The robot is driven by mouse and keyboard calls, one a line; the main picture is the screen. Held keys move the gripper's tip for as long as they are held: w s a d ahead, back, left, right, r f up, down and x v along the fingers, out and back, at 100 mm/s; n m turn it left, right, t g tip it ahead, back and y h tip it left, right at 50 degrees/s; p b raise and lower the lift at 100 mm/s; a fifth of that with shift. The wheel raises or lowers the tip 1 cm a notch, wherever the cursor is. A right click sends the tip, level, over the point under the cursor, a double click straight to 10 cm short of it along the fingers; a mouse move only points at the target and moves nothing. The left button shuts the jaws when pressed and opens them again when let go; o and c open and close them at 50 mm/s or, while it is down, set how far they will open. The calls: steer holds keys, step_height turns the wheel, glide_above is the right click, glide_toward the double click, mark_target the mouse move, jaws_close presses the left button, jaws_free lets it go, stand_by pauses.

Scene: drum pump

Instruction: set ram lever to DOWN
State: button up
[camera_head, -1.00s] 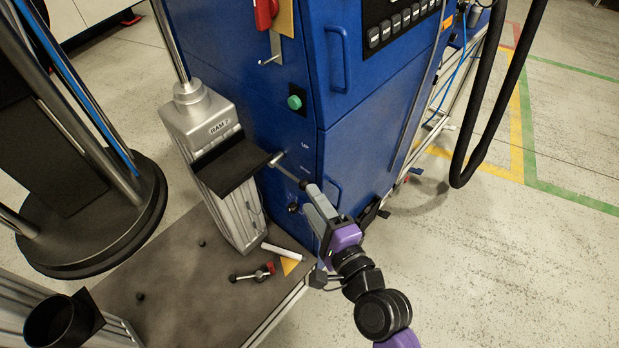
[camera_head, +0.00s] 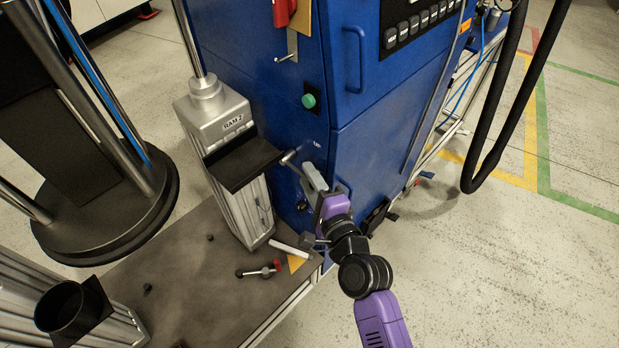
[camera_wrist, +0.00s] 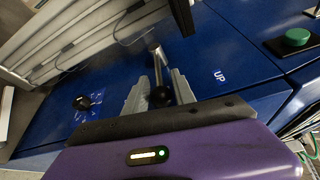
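The ram lever (camera_head: 290,158) is a silver rod with a black ball knob, sticking out of the blue cabinet just right of the ram column. In the wrist view the lever (camera_wrist: 158,58) runs between my fingers, with its knob (camera_wrist: 161,96) close to the palm. My gripper (camera_head: 312,178) is around the lever's end; in the wrist view my gripper's fingers (camera_wrist: 160,82) stand apart on both sides of it. Firm contact cannot be made out. The UP label (camera_wrist: 220,76) is right of the lever in the wrist view. My gripper hides the knob in the head view.
A second black knob (camera_wrist: 82,102) is on the panel at the left of the wrist view. A dark plate (camera_head: 243,163) juts from the ram column beside the lever. A green button (camera_head: 309,101) is above.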

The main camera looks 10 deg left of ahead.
jaws_close()
stand_by(1.2)
